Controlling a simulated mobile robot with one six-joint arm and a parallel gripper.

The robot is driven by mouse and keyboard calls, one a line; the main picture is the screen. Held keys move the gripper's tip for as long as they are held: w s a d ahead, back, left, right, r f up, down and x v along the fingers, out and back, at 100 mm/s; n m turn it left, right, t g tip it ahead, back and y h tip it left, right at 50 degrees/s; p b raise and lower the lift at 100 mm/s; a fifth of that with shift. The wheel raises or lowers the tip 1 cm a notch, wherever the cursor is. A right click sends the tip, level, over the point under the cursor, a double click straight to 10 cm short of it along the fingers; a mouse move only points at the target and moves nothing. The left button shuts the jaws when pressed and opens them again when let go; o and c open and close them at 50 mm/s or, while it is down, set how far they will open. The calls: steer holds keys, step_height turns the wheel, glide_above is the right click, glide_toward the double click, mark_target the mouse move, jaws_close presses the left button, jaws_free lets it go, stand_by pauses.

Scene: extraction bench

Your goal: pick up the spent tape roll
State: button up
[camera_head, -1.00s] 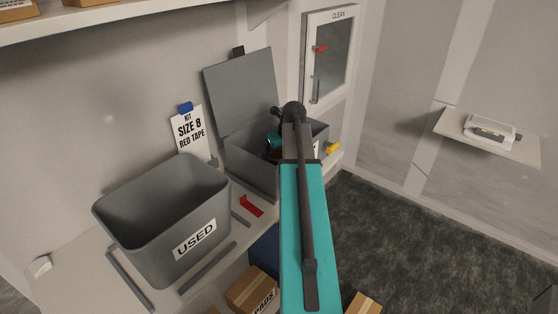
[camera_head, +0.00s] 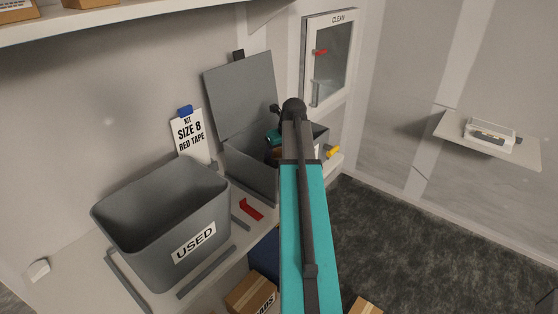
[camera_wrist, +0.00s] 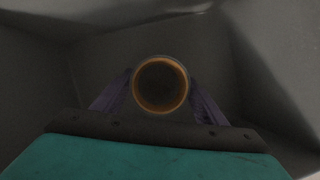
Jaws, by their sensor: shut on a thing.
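The spent tape roll (camera_wrist: 161,109) shows in the wrist view as a round ring with an orange-brown inner edge and dark centre. My gripper (camera_wrist: 160,84) is shut on it, with one purple finger on each side. The roll is inside or just above the open grey box (camera_head: 250,163), whose grey walls surround it in the wrist view. In the head view my arm hides much of the box. A small brownish patch shows there beside my wrist, too small to tell what it is.
The box's grey lid (camera_head: 240,92) stands raised behind it. A grey bin marked USED (camera_head: 196,241) stands to the left. A red piece (camera_head: 251,209) lies on the bench between them.

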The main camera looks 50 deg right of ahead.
step_height(320, 180, up, 8)
steer(key=b, duration=0.1)
steer(key=shift+b, duration=0.4)
steer(key=shift+r, duration=0.1)
stand_by(0.5)
